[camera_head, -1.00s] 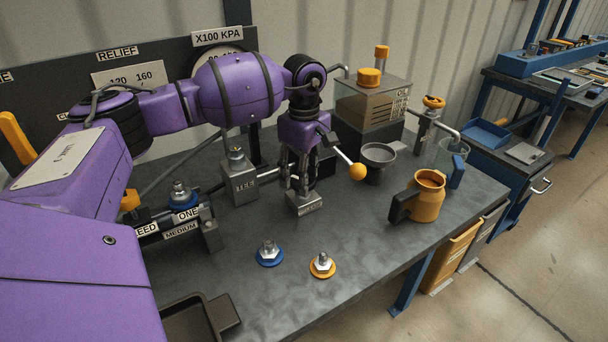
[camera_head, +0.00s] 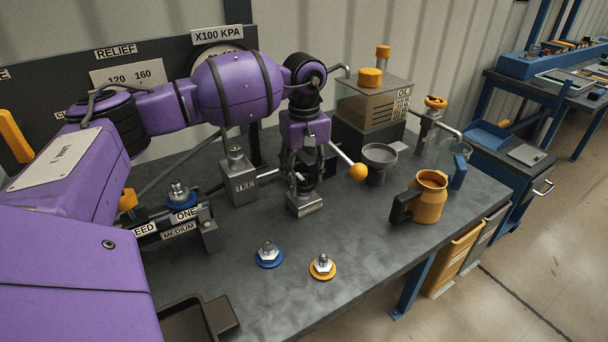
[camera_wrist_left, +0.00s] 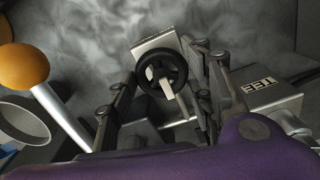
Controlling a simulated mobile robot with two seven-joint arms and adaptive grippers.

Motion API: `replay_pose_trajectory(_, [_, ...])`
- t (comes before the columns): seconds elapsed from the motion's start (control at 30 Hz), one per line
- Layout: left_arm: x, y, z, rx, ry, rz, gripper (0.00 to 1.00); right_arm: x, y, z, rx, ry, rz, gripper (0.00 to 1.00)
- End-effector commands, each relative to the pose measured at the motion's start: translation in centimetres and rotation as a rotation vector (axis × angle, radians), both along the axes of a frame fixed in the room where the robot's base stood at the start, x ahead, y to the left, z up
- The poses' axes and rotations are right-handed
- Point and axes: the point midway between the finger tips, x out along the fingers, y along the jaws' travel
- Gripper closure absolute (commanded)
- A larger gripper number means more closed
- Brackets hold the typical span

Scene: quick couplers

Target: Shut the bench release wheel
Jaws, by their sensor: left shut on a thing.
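The bench release wheel (camera_wrist_left: 163,72) is a small black handwheel with a pale spindle end at its centre, on top of a grey block (camera_head: 306,206) on the bench. In the left wrist view it sits between the two fingers of my left gripper (camera_wrist_left: 161,84). In the head view my left gripper (camera_head: 305,184) points straight down over the block, shut on the wheel, and its fingers hide much of it. The label on the block is too small to read. My right gripper is in neither view.
A lever with an orange ball (camera_head: 358,172) juts out just right of the gripper, beside a grey funnel (camera_head: 379,160). The TEE block (camera_head: 239,180) stands close on the left. Two couplers (camera_head: 269,254) (camera_head: 322,266) and an orange jug (camera_head: 429,196) stand nearer the bench's front.

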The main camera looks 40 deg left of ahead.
Motion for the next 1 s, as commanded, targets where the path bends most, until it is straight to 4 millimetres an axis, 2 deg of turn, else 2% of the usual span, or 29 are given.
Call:
replay_pose_trajectory(0.37, [0.0, -0.3, -0.1, -0.004, 0.001, -0.012, 0.79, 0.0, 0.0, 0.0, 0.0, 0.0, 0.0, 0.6])
replay_pose_trajectory(0.4, [0.0, -0.3, -0.1, -0.005, 0.002, -0.012, 0.5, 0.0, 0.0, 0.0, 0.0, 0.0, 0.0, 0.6])
replay_pose_trajectory(0.53, [0.0, -0.2, -0.1, -0.004, 0.001, -0.01, 0.35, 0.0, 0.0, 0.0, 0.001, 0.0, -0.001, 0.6])
replay_pose_trajectory(0.87, [0.0, -0.1, 0.2, -0.002, 0.0, -0.007, 0.35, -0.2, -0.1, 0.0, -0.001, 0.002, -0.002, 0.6])
replay_pose_trajectory(1.0, [0.0, -0.1, 1.7, -0.001, -0.002, -0.007, 0.35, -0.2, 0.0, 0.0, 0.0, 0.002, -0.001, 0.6])
